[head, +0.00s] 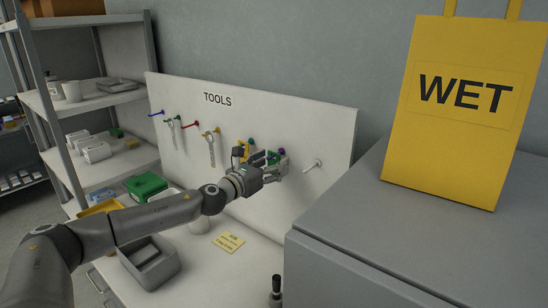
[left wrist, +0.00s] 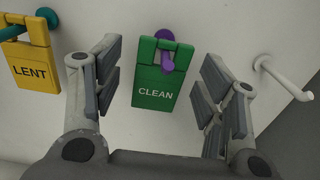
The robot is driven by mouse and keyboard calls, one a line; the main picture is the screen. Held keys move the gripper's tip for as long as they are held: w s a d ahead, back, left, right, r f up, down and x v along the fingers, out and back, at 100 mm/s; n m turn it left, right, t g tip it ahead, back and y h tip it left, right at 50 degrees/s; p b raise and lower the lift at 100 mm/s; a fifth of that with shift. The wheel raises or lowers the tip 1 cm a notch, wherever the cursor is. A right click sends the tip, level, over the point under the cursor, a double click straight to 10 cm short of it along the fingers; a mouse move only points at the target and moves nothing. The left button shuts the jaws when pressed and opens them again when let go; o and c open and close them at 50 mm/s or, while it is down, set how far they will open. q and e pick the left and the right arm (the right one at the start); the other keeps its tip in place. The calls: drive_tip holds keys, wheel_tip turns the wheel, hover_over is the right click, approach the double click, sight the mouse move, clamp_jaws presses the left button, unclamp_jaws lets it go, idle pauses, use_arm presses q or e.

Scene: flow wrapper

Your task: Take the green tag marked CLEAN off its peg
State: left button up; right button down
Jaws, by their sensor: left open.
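The green tag marked CLEAN (left wrist: 159,88) hangs on a purple peg (left wrist: 168,62) on the white board. My left gripper (left wrist: 160,95) is open, with one finger to each side of the tag in the left wrist view and a gap between each finger and the tag. In the head view my left gripper (head: 272,167) is at the board, by the purple peg (head: 281,151), and hides most of the green tag. My right gripper is not in view.
A yellow LENT tag (left wrist: 29,68) hangs on a teal peg just left of my gripper. An empty white peg (head: 313,165) sticks out to the right. A grey cabinet (head: 440,235) with a yellow WET sign (head: 462,120) stands at the right.

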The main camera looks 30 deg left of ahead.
use_arm(q)
drive_tip(key=shift+w, duration=0.7)
drive_tip(key=shift+w+d, duration=0.1)
drive_tip(key=shift+w, duration=0.05)
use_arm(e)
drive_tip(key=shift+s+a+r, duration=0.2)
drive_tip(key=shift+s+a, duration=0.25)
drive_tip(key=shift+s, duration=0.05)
use_arm(q)
drive_tip(key=c, duration=1.1)
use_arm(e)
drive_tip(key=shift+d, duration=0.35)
use_arm(q)
drive_tip(key=shift+r+p, duration=0.45)
drive_tip(key=shift+p, duration=0.25)
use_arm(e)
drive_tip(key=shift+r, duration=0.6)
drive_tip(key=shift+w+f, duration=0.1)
